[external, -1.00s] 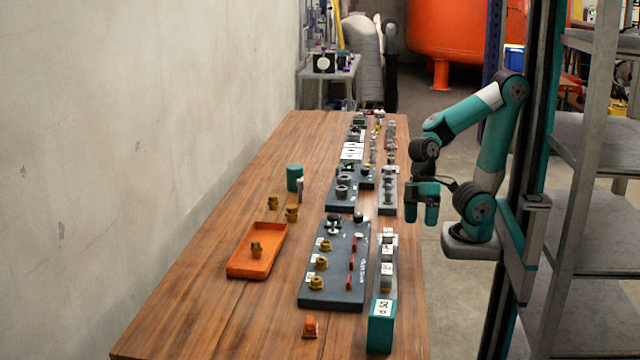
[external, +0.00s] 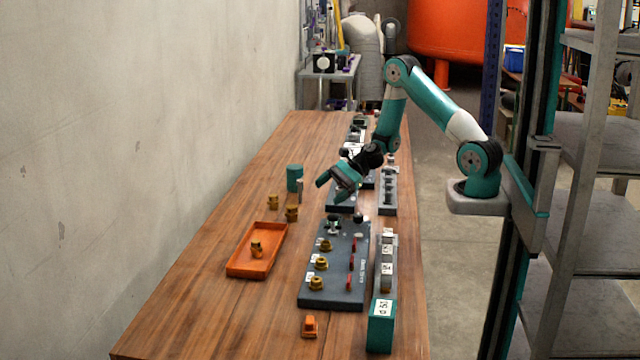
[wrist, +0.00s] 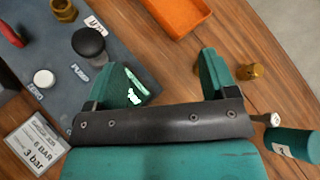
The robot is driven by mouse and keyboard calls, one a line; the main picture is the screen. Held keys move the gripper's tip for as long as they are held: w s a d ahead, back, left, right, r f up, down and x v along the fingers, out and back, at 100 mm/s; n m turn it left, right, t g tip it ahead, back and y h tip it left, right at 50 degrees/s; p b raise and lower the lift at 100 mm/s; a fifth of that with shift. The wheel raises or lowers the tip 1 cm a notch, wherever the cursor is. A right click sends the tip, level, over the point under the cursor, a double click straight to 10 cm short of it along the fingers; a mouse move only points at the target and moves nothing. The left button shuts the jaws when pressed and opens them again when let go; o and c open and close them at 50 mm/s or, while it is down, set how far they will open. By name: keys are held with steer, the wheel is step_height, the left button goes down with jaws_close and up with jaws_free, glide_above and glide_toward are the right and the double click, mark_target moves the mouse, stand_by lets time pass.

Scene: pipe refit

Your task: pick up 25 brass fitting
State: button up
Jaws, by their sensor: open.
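Two brass fittings stand on the wood near the orange tray (external: 234,270): one farther back (external: 273,202) and one nearer (external: 291,214). Another brass fitting (external: 256,249) is in the tray. Several more, such as this one (external: 321,263), sit on the dark panel (external: 340,297). I cannot read which is size 25. My gripper (external: 332,188) is open, tilted above the table right of the loose fittings. In the wrist view, the gripper (wrist: 166,78) shows nothing between its fingers; brass (wrist: 249,71) lies just outside the right finger.
A teal cylinder (external: 295,178) stands behind the loose fittings. The panel has a black knob (wrist: 88,42) and red levers (external: 351,264). A teal box (external: 381,325) and an orange piece (external: 310,326) are at the near end. The table's left side is clear.

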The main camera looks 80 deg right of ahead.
steer(key=d+f+m+t+h+p, duration=0.2)
steer(key=d+f+m+t+h, duration=0.1)
steer(key=d+m, duration=0.55)
steer(key=p, duration=0.2)
glide_toward(287, 212)
steer(key=shift+m, duration=0.35)
steer(key=w, duration=0.1)
steer(key=w+f, duration=0.1)
steer(key=w, duration=0.2)
steer(key=shift+a+f, duration=0.15)
steer(key=shift+f, duration=0.1)
steer(key=shift+w+a+f+p, duration=0.1)
steer(key=shift+w+a+p, duration=0.25)
steer(key=shift+w, duration=0.2)
steer(key=p+x, duration=0.1)
steer(key=x, duration=0.3)
steer(key=shift+w+a, duration=0.15)
steer(key=shift+f, duration=0.1)
steer(key=shift+c, duration=0.3)
steer(key=c, duration=1)
